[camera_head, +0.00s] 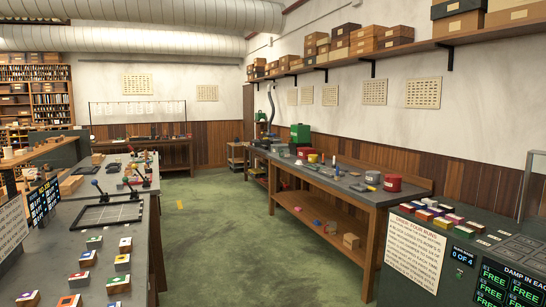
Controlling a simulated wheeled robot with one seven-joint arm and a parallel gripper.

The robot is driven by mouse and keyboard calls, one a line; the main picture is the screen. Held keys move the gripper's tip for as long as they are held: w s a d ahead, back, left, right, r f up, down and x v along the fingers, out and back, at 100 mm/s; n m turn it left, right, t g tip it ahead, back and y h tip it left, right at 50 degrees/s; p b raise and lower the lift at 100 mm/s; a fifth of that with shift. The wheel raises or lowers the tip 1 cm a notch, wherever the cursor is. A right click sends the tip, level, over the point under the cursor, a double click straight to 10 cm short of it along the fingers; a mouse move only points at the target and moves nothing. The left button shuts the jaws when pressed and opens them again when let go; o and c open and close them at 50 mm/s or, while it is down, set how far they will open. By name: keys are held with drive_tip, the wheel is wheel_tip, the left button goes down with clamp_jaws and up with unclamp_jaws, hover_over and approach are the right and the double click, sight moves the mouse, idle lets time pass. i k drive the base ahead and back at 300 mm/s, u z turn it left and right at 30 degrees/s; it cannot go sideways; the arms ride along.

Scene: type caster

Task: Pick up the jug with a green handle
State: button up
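I cannot make out a jug with a green handle. Several small objects stand on the long bench (345,190) along the right wall, too small to tell apart fully. Among them are a green box-like thing (300,133) at the far end, a red cylindrical container (392,182) at the near end and a smaller red thing (304,153) farther back. My gripper is not in view.
A left worktable (140,235) holds coloured blocks (88,259), a black frame (110,213) and levers. A dark console (480,250) with screens fills the near right. Cardboard boxes (397,36) line a high shelf.

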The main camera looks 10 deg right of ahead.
sight(286, 152)
drive_tip(key=z, duration=0.05)
drive_tip(key=i, duration=9.45)
drive_tip(key=z, duration=0.55)
